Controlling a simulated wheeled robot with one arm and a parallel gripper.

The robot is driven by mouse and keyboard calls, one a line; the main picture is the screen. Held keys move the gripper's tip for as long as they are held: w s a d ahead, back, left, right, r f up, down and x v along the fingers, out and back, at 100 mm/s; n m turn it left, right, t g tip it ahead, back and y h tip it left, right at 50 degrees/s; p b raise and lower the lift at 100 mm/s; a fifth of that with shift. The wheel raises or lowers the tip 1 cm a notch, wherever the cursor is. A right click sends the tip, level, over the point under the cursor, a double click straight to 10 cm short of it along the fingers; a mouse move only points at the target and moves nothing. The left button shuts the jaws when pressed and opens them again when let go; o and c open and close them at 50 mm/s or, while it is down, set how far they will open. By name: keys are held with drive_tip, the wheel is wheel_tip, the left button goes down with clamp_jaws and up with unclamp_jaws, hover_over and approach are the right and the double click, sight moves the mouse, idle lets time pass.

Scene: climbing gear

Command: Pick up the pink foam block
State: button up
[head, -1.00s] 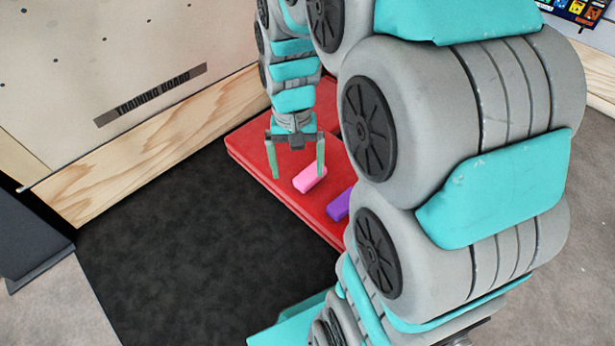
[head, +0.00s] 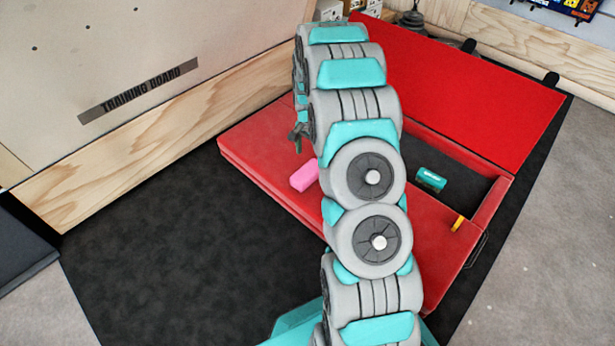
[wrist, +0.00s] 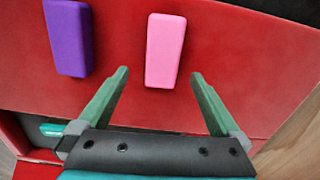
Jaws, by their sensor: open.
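The pink foam block (head: 304,176) lies on the red top of a low case, just left of my arm, which may cover its right end. In the wrist view the pink foam block (wrist: 165,50) lies lengthwise, centred ahead of my gripper (wrist: 160,74). The two green fingers are spread wide and empty. The block's near end shows between the fingertips, and most of it extends beyond them. I cannot tell the height between them. In the head view my gripper (head: 298,140) is mostly hidden behind my arm, above and behind the block.
A purple block (wrist: 67,38) lies left of the pink one in the wrist view. The red case (head: 250,150) has a raised lid (head: 470,90) and a dark well holding a teal object (head: 431,180). A wood-edged training board (head: 150,170) stands at left. Dark floor (head: 200,240) is clear.

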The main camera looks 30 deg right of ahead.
sight(308, 170)
drive_tip(key=shift+w+d+f, duration=0.1)
drive_tip(key=shift+d+f, duration=0.05)
drive_tip(key=shift+f, duration=0.3)
drive_tip(key=shift+w+d+f, duration=0.1)
drive_tip(key=shift+f, duration=0.3)
drive_tip(key=shift+s+a+f+b, duration=0.1)
drive_tip(key=shift+a+f+b, duration=0.1)
drive_tip(key=shift+f, duration=0.95)
drive_tip(key=shift+w+a+f+b, duration=0.15)
drive_tip(key=shift+f+b, duration=0.1)
drive_tip(key=shift+f, duration=0.9)
drive_tip(key=shift+s+a+f+b, duration=0.15)
drive_tip(key=shift+a+f+b, duration=0.05)
drive_tip(key=shift+f, duration=0.95)
drive_tip(key=shift+c, duration=0.4)
drive_tip(key=c, duration=1.2)
drive_tip(key=shift+c, duration=0.2)
